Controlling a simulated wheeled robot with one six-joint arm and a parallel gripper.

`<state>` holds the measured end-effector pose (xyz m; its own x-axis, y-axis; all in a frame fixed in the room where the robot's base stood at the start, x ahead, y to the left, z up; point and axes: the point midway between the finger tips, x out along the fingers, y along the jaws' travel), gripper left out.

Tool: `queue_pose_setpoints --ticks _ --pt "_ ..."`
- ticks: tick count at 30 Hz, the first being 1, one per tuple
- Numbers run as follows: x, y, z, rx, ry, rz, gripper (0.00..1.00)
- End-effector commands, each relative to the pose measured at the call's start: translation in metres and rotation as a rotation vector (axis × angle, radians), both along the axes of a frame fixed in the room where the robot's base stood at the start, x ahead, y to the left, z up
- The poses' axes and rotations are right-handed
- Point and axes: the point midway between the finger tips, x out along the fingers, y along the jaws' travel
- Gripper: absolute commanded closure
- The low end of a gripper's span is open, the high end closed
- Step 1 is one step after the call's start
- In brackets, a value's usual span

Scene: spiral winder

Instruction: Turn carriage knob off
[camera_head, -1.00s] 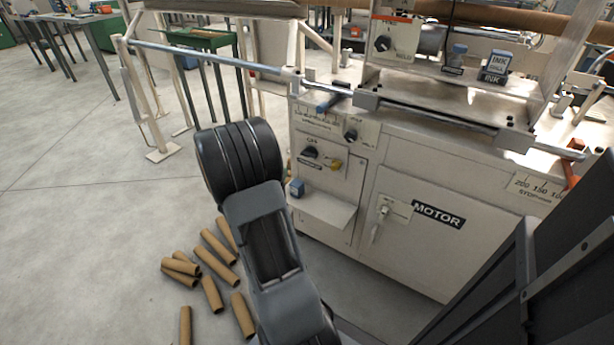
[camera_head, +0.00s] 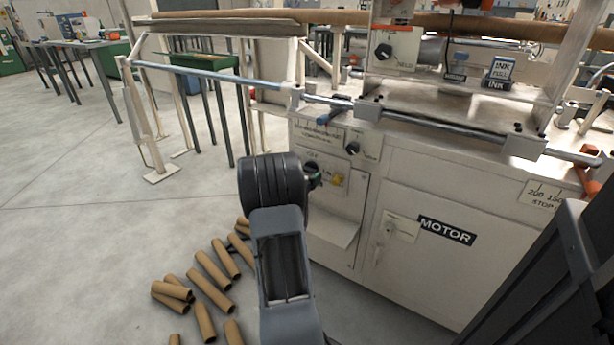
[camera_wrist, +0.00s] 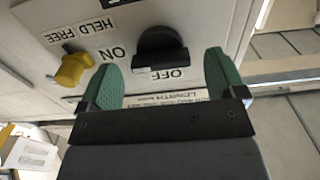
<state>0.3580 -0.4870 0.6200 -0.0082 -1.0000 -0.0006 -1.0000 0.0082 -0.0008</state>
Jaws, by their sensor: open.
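A black knob (camera_wrist: 160,48) sits on the pale machine panel, with ON and OFF labels beside it in the wrist view. I cannot tell which label its bar points to. My gripper (camera_wrist: 160,76) is open, its green fingers at either side of the knob's near edge; I cannot tell whether they touch it. In the head view my gripper (camera_head: 316,178) is at the cabinet's left panel, and my wrist hides most of that area. A yellow knob (camera_wrist: 75,68), labelled HELD and FREE, is just left of the left finger; it also shows in the head view (camera_head: 338,180).
Another black knob (camera_head: 352,148) is higher on the panel. A ledge (camera_head: 333,228) juts out below. The MOTOR door (camera_head: 420,260) is to the right. Several cardboard tubes (camera_head: 212,268) lie on the floor at left. A long rail (camera_head: 220,76) runs above.

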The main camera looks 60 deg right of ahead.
Motion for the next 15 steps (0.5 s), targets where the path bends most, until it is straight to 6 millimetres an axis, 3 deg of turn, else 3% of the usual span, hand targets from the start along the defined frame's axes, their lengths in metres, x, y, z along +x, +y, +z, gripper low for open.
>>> queue_pose_setpoints --ticks 6,15 --pt "0.0 -0.014 0.0 -0.001 0.001 0.0 0.11" --pt "0.0 -0.016 0.0 0.0 0.001 0.001 0.11"
